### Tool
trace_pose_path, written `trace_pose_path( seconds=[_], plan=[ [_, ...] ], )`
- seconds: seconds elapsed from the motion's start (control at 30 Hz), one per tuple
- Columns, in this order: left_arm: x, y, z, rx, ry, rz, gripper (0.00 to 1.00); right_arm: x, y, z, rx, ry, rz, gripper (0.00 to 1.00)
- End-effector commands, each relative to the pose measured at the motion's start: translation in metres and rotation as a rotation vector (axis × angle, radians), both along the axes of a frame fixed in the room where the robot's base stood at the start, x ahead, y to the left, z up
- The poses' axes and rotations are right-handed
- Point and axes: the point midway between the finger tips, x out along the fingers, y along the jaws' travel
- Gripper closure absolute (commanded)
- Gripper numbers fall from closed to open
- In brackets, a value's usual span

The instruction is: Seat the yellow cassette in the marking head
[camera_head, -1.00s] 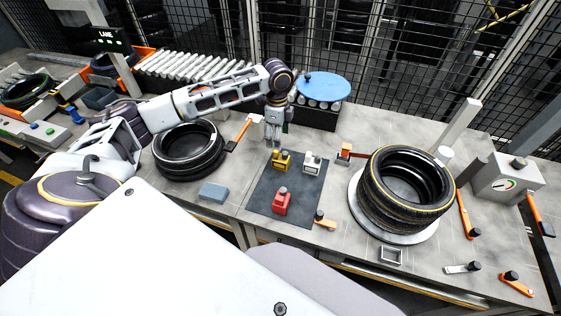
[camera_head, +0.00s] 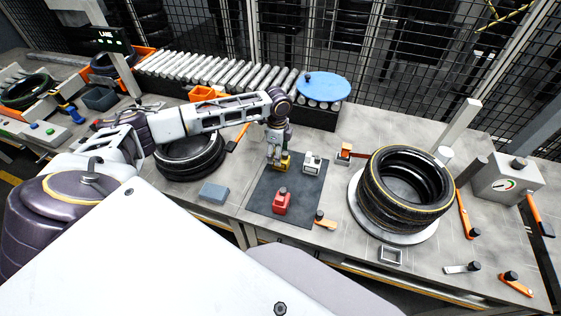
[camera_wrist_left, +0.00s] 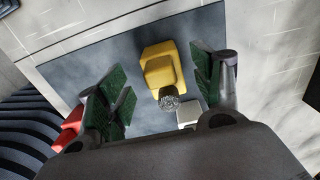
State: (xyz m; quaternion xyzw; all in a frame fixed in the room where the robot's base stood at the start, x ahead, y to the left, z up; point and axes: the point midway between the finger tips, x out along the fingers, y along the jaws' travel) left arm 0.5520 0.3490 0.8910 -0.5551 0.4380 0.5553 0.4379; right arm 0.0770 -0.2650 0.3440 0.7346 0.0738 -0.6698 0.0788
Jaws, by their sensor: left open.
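The yellow cassette (camera_head: 286,162) stands on a dark mat (camera_head: 262,197), with a knurled knob that shows in the wrist view. My left gripper (camera_head: 278,163) is low over it, pointing down, and partly hides it in the head view. In the left wrist view the gripper (camera_wrist_left: 158,90) is open, and the cassette (camera_wrist_left: 162,66) lies between its green finger pads with gaps on both sides. A red cassette (camera_head: 281,203) and a white one (camera_head: 312,161) stand on the same mat. I cannot tell which thing is the marking head. My right gripper is not in view.
A tyre (camera_head: 408,192) lies on a round plate to the right, another (camera_head: 190,152) under my left arm. An orange-and-black block (camera_head: 345,151), a small square frame (camera_head: 390,255) and a blue block (camera_head: 213,192) lie on the bench. A gauge box (camera_head: 507,178) stands at right.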

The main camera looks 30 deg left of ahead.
Motion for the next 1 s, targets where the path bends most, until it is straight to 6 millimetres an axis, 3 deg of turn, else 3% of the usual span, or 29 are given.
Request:
trace_pose_path(
  seconds=[0.27, 0.7, 1.0],
  plan=[
    [0.000, 0.000, -0.002, 0.000, 0.001, 0.000, 0.34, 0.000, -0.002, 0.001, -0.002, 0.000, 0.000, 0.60],
    [0.002, 0.002, -0.044, 0.000, 0.000, -0.001, 0.34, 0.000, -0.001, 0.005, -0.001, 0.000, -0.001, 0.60],
    [0.002, 0.002, -0.052, 0.000, -0.001, -0.001, 0.34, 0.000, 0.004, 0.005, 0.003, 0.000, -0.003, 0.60]
  ],
)
